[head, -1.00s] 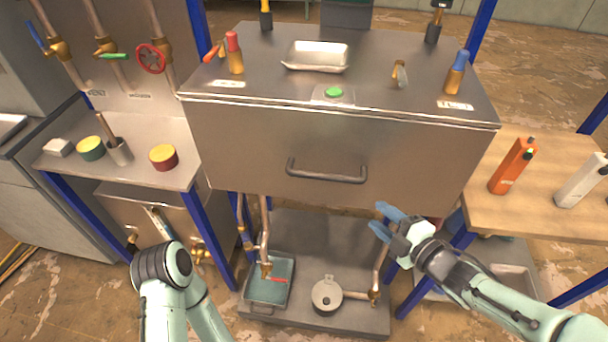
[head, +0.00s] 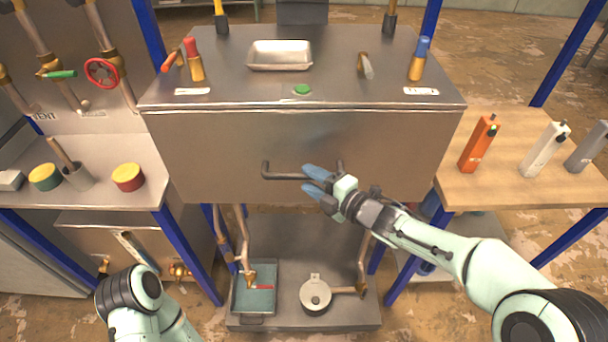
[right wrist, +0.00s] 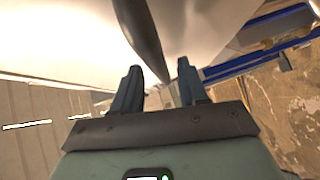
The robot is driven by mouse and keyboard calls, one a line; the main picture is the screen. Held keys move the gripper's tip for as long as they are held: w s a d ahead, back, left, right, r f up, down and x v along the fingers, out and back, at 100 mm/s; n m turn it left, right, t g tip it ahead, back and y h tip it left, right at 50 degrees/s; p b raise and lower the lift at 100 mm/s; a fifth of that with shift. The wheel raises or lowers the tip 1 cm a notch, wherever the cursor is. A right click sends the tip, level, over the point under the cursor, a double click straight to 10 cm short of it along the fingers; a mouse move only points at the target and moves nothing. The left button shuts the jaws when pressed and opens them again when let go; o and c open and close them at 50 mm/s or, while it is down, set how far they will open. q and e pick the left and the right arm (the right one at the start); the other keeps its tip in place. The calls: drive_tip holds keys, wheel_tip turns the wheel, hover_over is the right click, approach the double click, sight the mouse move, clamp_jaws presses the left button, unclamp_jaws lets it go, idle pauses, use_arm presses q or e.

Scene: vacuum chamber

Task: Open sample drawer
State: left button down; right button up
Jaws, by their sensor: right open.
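The sample drawer (head: 215,135) is a broad brushed-steel front below the steel top, and it looks shut. Its dark grey bar handle (head: 282,177) runs across the lower middle of the front. My right gripper (head: 312,180) is at the handle's right part, with its blue fingers open, one above and one below the bar. In the right wrist view the dark handle (right wrist: 145,40) comes down between the two fingertips (right wrist: 160,72); I cannot tell whether they touch it. The gripper hides part of the handle's right half. My left arm shows at the lower left, its gripper out of view.
A steel tray (head: 280,56), a green button (head: 302,90) and several valve handles are on the top. A wooden side table (head: 530,185) with bottles stands at right. A lower shelf (head: 345,318) holds a teal tray (head: 254,298) and a round pot (head: 315,293).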

drive_tip(key=shift+x, duration=1.45)
clamp_jaws()
